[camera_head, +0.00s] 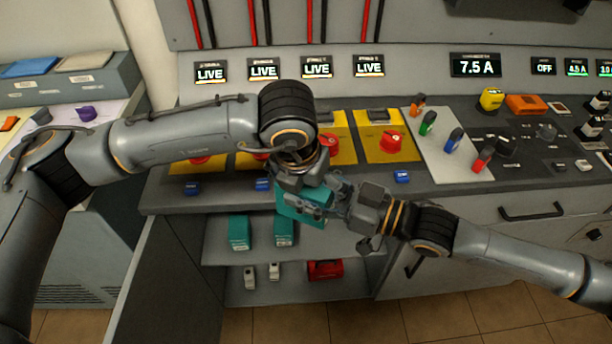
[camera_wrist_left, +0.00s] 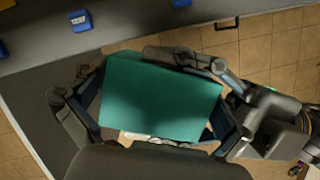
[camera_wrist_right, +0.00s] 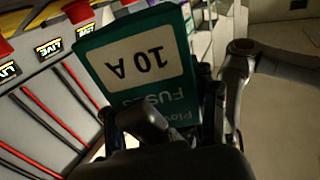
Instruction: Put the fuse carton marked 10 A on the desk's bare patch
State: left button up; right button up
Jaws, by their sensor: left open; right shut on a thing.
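The teal fuse carton (camera_head: 300,208) is held in the air in front of the console desk (camera_head: 340,183). Its white label reads 10 A, upside down, in the right wrist view (camera_wrist_right: 138,60). My right gripper (camera_head: 333,205) is shut on it from the right. My left gripper (camera_head: 302,186) is open, with its fingers on either side of the carton; the left wrist view shows the carton's plain teal face (camera_wrist_left: 160,95) between them. I cannot tell whether the left fingers touch it. I cannot make out for certain which area is the bare patch.
Two more teal cartons (camera_head: 239,232) (camera_head: 284,230) stand on the shelf below the desk. Small white items (camera_head: 250,277) and a red item (camera_head: 325,270) are on the lower shelf. Yellow-backed red switches (camera_head: 391,141) and coloured knobs (camera_head: 454,138) cover much of the desk.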

pick_arm(q)
jog(key=shift+w+f, duration=0.1)
jog(key=shift+f, duration=0.3)
pick_arm(e)
jog(key=shift+r, duration=0.1)
pick_arm(q)
jog(key=shift+c, duration=0.4)
jog(key=c, duration=1.1)
jog(key=shift+d, duration=0.1)
jog(key=shift+c, duration=0.9)
pick_arm(e)
jog(key=o, duration=1.7)
